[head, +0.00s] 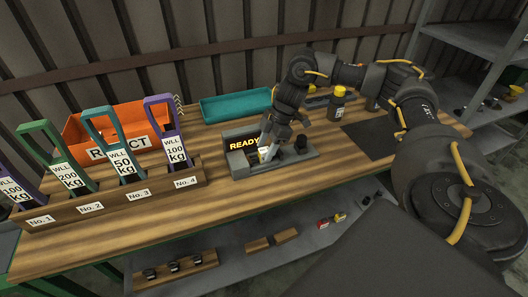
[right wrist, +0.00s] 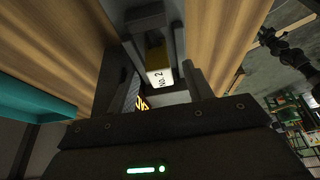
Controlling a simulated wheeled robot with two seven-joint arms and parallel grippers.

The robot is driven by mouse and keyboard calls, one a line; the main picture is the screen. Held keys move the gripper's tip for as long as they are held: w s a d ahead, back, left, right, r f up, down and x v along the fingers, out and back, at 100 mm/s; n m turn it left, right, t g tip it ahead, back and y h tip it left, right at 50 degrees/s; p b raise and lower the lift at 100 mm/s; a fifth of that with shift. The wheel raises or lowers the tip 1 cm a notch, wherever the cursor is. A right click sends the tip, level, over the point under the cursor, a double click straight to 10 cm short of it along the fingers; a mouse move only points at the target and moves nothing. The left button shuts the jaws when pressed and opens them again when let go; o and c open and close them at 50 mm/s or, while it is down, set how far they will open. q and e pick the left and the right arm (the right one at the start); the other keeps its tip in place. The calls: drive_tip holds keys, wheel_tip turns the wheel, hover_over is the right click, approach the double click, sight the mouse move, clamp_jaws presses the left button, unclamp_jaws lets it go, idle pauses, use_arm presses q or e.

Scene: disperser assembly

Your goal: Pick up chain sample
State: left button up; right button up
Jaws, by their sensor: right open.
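A small yellow-brown piece with a white label reading "No. 2" (right wrist: 160,72) sits in a grey test fixture (head: 290,159) with a "READY" display (head: 243,145). In the head view the piece (head: 264,154) is partly covered by my gripper. I cannot tell whether this piece is the chain sample; no links are clear on it. My right gripper (head: 277,149) is open and points down at the fixture. In the right wrist view its fingers (right wrist: 160,85) stand on either side of the labelled piece, with gaps visible. My left gripper is out of view.
A wooden rack (head: 110,207) holds several coloured shackle-like frames with load labels at the left. Behind it is an orange "REJECT" bin (head: 88,128). A teal tray (head: 236,104) lies at the back. A yellow-capped bottle (head: 337,104) and dark mat (head: 385,138) are at the right.

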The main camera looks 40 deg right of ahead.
sight(266, 149)
drive_tip(key=shift+f, duration=0.1)
clamp_jaws()
idle(0.3)
drive_tip(key=shift+r, duration=0.2)
drive_tip(key=shift+r, duration=0.6)
wheel_tip(266, 149, up, 5)
drive_tip(key=shift+f, duration=0.2)
wheel_tip(266, 149, up, 22)
drive_tip(key=p, duration=0.6)
